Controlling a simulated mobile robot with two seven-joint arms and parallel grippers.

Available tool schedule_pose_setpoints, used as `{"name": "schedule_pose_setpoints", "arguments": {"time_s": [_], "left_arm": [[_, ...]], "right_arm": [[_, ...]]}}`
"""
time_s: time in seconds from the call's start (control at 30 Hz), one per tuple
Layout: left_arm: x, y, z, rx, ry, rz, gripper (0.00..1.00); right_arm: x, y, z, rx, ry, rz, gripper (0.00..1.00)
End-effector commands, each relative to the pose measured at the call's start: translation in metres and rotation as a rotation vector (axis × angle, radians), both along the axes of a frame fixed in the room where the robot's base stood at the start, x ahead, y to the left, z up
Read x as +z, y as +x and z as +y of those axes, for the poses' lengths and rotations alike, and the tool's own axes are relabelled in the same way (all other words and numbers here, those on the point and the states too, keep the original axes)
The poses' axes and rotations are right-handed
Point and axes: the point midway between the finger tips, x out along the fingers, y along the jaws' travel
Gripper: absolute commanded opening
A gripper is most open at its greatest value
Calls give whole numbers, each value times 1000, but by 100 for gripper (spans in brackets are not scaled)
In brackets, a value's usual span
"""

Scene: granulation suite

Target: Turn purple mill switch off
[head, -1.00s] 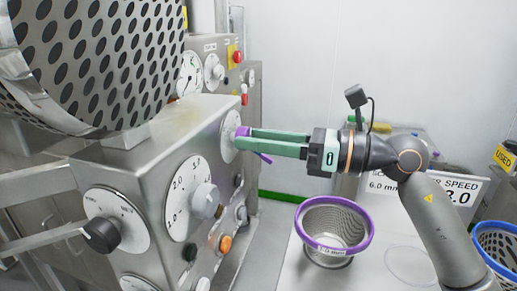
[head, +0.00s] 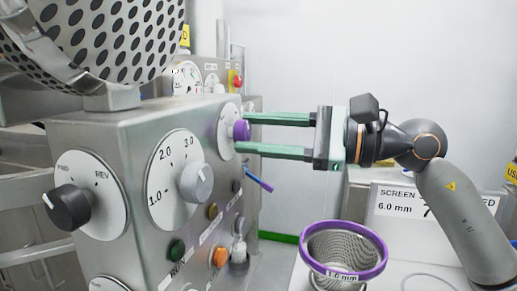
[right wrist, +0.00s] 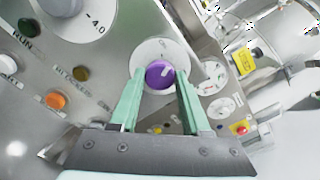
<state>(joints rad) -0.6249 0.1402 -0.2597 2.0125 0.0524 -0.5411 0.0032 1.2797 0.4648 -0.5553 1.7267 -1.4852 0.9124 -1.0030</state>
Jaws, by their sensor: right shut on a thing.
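The purple mill switch (head: 241,130) is a knob on a round white dial on the front of the steel mill panel. My right gripper (head: 245,134) reaches it from the right, with one green finger above and one below. In the right wrist view the purple switch (right wrist: 159,74) sits between the two fingertips (right wrist: 160,78), which are shut on it. A pale mark shows on its face, but the dial's lettering is too small to read. My left gripper is not in view.
A grey speed knob (head: 196,181) and a black FWD/REV knob (head: 69,207) are nearer on the same panel. An orange button (head: 220,256) and a green button (head: 177,250) sit below. A purple-rimmed mesh basket (head: 343,250) stands below my right arm.

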Motion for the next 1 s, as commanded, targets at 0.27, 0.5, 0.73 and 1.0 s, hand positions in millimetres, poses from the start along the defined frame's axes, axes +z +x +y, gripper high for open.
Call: {"name": "schedule_pose_setpoints", "arguments": {"time_s": [0.27, 0.5, 0.73, 1.0], "left_arm": [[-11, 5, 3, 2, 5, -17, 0], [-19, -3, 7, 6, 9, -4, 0], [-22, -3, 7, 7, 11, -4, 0], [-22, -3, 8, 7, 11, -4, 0]], "right_arm": [[-2, 0, 0, -1, -73, -223, 0], [-1, 0, 0, 1, -116, -355, 0], [-1, 0, 0, 0, -138, -420, 0], [0, 0, 0, 0, -144, -439, 0]]}}
